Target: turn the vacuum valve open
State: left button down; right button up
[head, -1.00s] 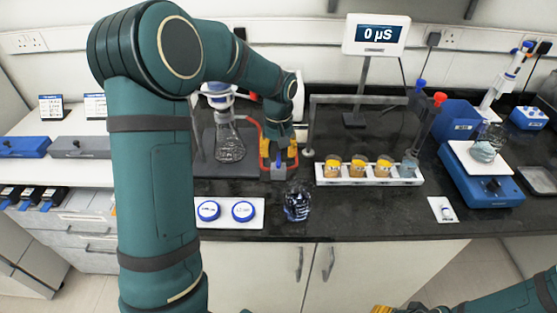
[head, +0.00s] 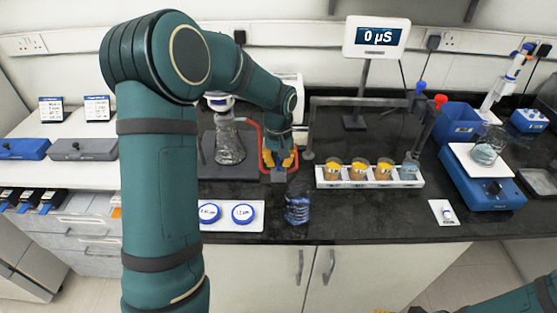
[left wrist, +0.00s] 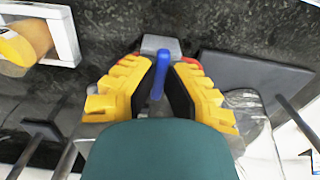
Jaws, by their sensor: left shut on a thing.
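The vacuum valve is a small grey block (head: 278,176) with a blue lever handle, on the dark bench in front of the flask. My left gripper (head: 279,160) reaches down onto it, its yellow fingers hiding most of the handle in the head view. In the left wrist view the blue handle (left wrist: 160,72) stands between the dark finger pads of my left gripper (left wrist: 158,82), which is shut on it. Red tubing (head: 246,121) runs behind the gripper by the flask (head: 230,148). Only a yellow scrap of my right gripper (head: 382,311) shows at the bottom edge.
A white tray with two blue-lidded dishes (head: 242,214) and a dark blue glass vessel (head: 297,210) stand near the front edge. A white rack (head: 345,184) with several cups is to the right. A balance-like blue device (head: 490,190) stands farther right.

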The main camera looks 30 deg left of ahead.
pick_arm(q)
jog(key=n+p, duration=0.1)
jog(key=n, duration=0.1)
jog(key=shift+n, duration=0.4)
jog(key=n+p, duration=0.1)
jog(key=n, duration=0.2)
jog(key=shift+d+n, duration=0.1)
jog(key=shift+n, duration=0.2)
jog(key=n+p, duration=0.1)
jog(key=n, duration=0.1)
jog(key=shift+n+p, duration=0.4)
jog(key=n+p, duration=0.2)
jog(key=n, duration=0.1)
jog(key=shift+w+n, duration=0.1)
jog(key=shift+n, duration=0.2)
jog(key=shift+f+n+p, duration=0.1)
jog(key=shift+n+p, duration=1.95)
jog(key=shift+n, duration=0.45)
pick_arm(e)
notch_tip(320, 180, up, 10)
jog(key=w, duration=0.1)
jog(key=shift+w+d+r+t, duration=0.2)
jog(key=shift+w+d+t, duration=0.1)
jog(key=shift+w, duration=0.1)
pick_arm(q)
jog(key=shift+w, duration=0.1)
jog(key=c, duration=1)
grip_release()
